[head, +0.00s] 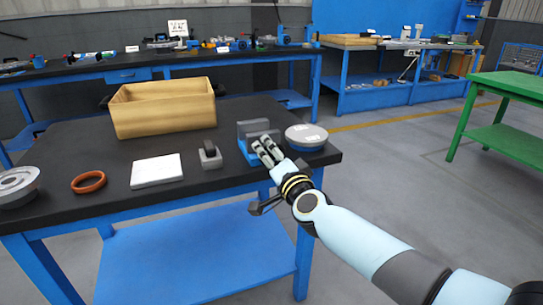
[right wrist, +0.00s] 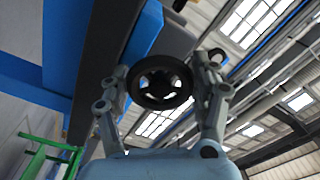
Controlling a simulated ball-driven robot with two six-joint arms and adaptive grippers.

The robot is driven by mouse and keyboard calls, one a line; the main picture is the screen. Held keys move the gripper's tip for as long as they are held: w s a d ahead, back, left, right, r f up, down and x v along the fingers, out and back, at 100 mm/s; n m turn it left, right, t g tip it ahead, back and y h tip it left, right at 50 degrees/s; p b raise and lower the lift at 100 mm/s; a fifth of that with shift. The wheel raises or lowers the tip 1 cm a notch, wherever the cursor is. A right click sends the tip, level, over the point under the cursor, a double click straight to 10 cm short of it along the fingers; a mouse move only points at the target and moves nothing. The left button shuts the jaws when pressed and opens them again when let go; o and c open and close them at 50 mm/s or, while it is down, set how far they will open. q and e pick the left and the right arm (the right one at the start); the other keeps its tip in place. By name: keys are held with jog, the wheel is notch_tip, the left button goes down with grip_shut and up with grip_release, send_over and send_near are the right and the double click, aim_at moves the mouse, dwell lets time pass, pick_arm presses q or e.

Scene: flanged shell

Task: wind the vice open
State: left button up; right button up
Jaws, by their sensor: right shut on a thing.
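The vice (head: 250,129), with grey jaws on a blue base, stands near the right front corner of the black-topped table. My right gripper (head: 267,150) reaches it from the front right and covers part of its near side. In the right wrist view, a black spoked handwheel (right wrist: 160,83) sits between the two fingers of this gripper, which is shut on it. The handwheel is hidden behind the fingers in the head view. The gap between the vice jaws cannot be judged clearly. My left gripper is not in view.
A grey block (head: 210,158), white pad (head: 157,171), orange ring (head: 89,182) and flanged metal part (head: 17,183) lie leftward. A wooden box (head: 163,118) stands behind.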

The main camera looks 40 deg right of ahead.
jog(key=shift+m, duration=0.9)
jog(key=shift+f, duration=0.1)
jog(key=o, duration=1.2)
jog(key=shift+c, duration=0.2)
jog(key=shift+r, duration=0.2)
jog(key=v, duration=0.8)
jog(key=shift+f, duration=0.15)
jog(key=shift+s, duration=0.15)
